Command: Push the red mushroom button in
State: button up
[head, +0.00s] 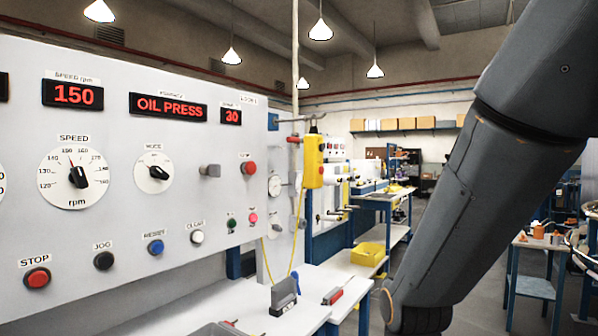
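Two larger red buttons show on the pale control panel (110,235) in the head view. One red button (249,168) sticks out near the panel's right edge, with a small label above it that is too small to read; its cap looks mushroom-shaped. The other red button (37,278) sits in a dark collar at the lower left, under the label STOP. I cannot tell from the picture alone which one the task means. Both are uncovered. My arm hangs at the right, well apart from the panel. My gripper is out of view.
A grey lever (210,170) sticks out left of the upper red button. A yellow pendant (314,162) hangs to its right, its yellow cable trailing down. A white bench (310,312) below holds a grey block (284,297) and a red-handled tool (333,296).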

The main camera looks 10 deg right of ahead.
aim_at(249, 167)
jog(key=z, duration=0.6)
jog(key=i, duration=0.4)
jog(key=u, duration=1.2)
jog(key=k, duration=0.5)
jog(key=u, duration=0.85)
jog(key=i, duration=0.55)
jog(key=z, duration=0.85)
